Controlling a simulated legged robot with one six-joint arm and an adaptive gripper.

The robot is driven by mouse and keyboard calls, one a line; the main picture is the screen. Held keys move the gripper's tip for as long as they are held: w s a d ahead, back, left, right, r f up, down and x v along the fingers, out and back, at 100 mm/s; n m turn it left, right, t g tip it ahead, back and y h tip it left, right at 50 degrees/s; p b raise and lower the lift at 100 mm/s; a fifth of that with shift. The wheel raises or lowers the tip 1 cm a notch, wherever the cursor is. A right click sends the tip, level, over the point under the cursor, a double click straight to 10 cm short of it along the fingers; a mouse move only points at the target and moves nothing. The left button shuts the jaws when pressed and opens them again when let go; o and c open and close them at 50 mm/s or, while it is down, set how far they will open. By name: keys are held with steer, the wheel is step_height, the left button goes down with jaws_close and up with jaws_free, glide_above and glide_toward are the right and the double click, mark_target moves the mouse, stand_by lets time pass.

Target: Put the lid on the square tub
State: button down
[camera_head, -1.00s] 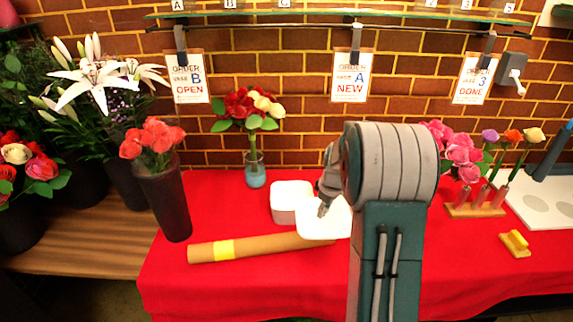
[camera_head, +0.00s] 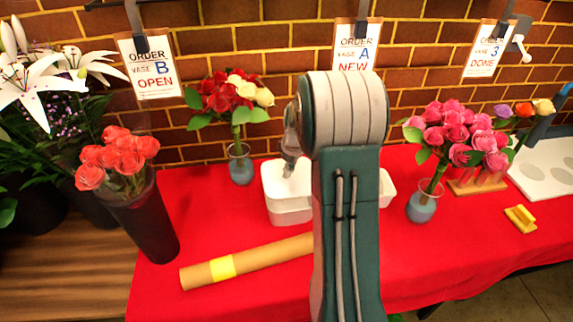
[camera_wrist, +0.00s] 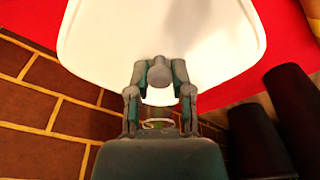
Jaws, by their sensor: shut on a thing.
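The white square tub (camera_head: 288,216) stands on the red cloth, left of my arm in the head view. My gripper (camera_head: 289,169) points down over the tub's top. In the wrist view, my gripper (camera_wrist: 160,72) is shut on the white lid (camera_wrist: 155,25), whose broad, round-cornered surface fills the upper middle. In the head view the lid's pale surface merges with the tub's top, so I cannot tell whether it rests on the rim or is just above it. My arm hides the tub's right side.
A cardboard tube (camera_head: 247,261) with a yellow band lies in front of the tub. A vase of red and cream flowers (camera_head: 240,165) stands behind left. Another white piece (camera_head: 387,188) shows right of my arm. A pink bouquet vase (camera_head: 421,207) stands farther right.

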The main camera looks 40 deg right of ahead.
steer(key=shift+f, duration=2.8)
stand_by(0.5)
steer(key=shift+c, duration=2.2)
jaws_free()
steer(key=o, duration=0.4)
steer(key=shift+o, duration=0.2)
steer(key=shift+r, duration=3.45)
